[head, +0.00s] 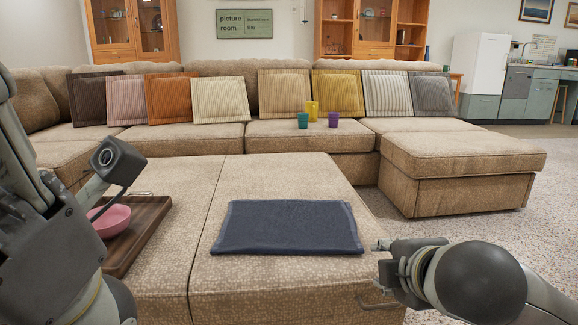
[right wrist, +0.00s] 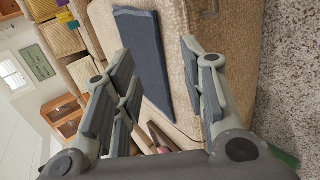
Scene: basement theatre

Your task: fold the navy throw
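The navy throw (head: 288,228) lies flat as a neat dark blue rectangle on the beige ottoman (head: 190,195). I cannot tell how many layers it has. It also shows in the right wrist view (right wrist: 143,45). My right gripper (head: 372,272) is just right of the throw's near right corner, apart from it. In the right wrist view its fingers (right wrist: 158,58) stand wide apart with nothing between them. My left arm fills the left side of the head view, with its wrist (head: 45,245) near the tray; its fingertips cannot be made out.
A wooden tray (head: 148,232) with a pink bowl (head: 111,221) sits on the ottoman left of the throw. The ottoman behind the throw is clear.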

